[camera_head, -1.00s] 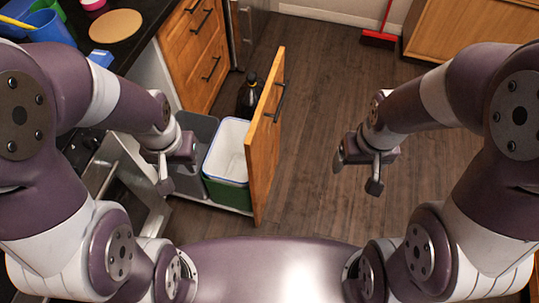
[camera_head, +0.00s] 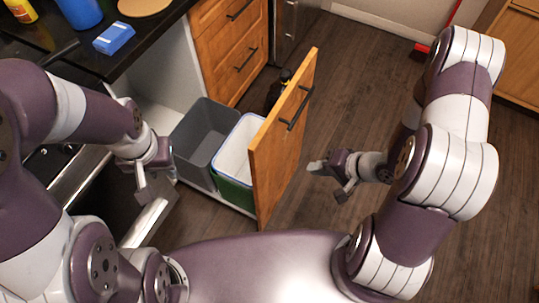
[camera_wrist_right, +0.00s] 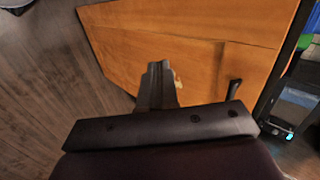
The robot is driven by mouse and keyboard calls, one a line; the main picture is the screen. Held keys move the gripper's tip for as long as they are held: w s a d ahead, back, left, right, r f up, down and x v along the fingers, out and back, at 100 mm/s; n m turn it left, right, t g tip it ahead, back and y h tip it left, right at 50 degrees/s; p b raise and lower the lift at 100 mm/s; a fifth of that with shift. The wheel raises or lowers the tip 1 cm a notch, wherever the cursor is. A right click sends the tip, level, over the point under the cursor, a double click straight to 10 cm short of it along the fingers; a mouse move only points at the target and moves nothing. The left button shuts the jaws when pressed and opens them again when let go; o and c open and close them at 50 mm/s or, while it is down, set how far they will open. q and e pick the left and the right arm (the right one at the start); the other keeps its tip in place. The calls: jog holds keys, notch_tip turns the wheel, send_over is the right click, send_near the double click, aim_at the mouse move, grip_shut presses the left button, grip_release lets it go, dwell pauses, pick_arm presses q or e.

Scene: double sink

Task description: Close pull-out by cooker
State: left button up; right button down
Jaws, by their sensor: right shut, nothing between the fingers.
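The pull-out by the cooker stands open, its wooden front panel (camera_head: 284,140) turned away from the cabinet and a dark bar handle (camera_head: 297,110) on its outer face. Behind the panel are a grey bin (camera_head: 203,135) and a white-lined green bin (camera_head: 236,150). My right gripper (camera_head: 318,168) is shut and empty, to the right of the panel and pointing at its outer face. In the right wrist view the shut fingers (camera_wrist_right: 156,85) are in front of the wooden panel (camera_wrist_right: 205,55); I cannot tell contact. My left gripper (camera_head: 166,158) hangs left of the bins, its fingers unclear.
The oven door (camera_head: 150,222) appears open at lower left, beneath my left arm. Wooden drawers (camera_head: 230,45) are behind the bins, and a dark bottle (camera_head: 277,90) stands behind the panel. The floor (camera_head: 360,90) right of the panel is clear.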

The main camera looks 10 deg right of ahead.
jog(key=b, duration=0.3)
send_near(267, 162)
jog(key=shift+m, duration=0.4)
jog(key=x, duration=0.6)
jog(key=shift+s+d+f, duration=0.2)
jog(key=shift+d+f, duration=0.2)
jog(key=shift+w+a, duration=0.2)
jog(key=shift+a, duration=0.15)
jog(key=shift+w+a+p, duration=0.1)
jog(key=shift+p, duration=0.2)
